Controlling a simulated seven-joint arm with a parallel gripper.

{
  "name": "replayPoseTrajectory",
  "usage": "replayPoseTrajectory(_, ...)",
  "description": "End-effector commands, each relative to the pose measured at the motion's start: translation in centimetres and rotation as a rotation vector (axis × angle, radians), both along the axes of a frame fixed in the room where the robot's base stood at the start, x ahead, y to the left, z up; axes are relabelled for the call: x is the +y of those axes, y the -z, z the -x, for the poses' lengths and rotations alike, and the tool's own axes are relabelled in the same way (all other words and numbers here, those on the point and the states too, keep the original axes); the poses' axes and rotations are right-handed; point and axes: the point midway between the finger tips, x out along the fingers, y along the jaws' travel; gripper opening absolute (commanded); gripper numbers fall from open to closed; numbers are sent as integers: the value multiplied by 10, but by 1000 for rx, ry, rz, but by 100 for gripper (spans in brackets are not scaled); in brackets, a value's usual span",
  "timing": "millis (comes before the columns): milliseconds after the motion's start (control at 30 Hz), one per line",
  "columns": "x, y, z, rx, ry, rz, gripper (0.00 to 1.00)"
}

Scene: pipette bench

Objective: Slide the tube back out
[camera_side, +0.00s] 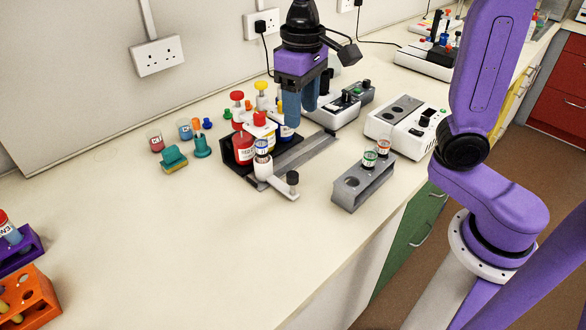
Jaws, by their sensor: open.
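My gripper (300,112) is open, its two blue fingers pointing down above the back of the bottle rack. Nothing shows between the fingers. A small tube with a blue-marked label (262,147) stands upright in a white holder (263,170) at the front of the rack, to the left of and below my gripper. Two more capped tubes, one green-marked (369,160) and one red-marked (383,147), stand in a grey block (350,192) to the right. I cannot tell which tube the task means. The lower parts of these tubes are hidden.
Red bottles (243,149) and other capped bottles crowd the dark rack under my gripper. A white device (402,128) stands behind the grey block. Purple (20,250) and orange (28,297) racks sit at the far left. The bench front is clear.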

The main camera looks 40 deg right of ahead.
Motion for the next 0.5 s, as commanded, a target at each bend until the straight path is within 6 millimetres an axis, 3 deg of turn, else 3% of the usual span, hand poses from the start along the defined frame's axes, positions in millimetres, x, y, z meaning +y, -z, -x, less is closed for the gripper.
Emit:
replayPoseTrajectory(267, 1, -6, -19, 4, 95, 3, 55)
replayPoseTrajectory(500, 1, 19, -19, 7, 95, 5, 55)
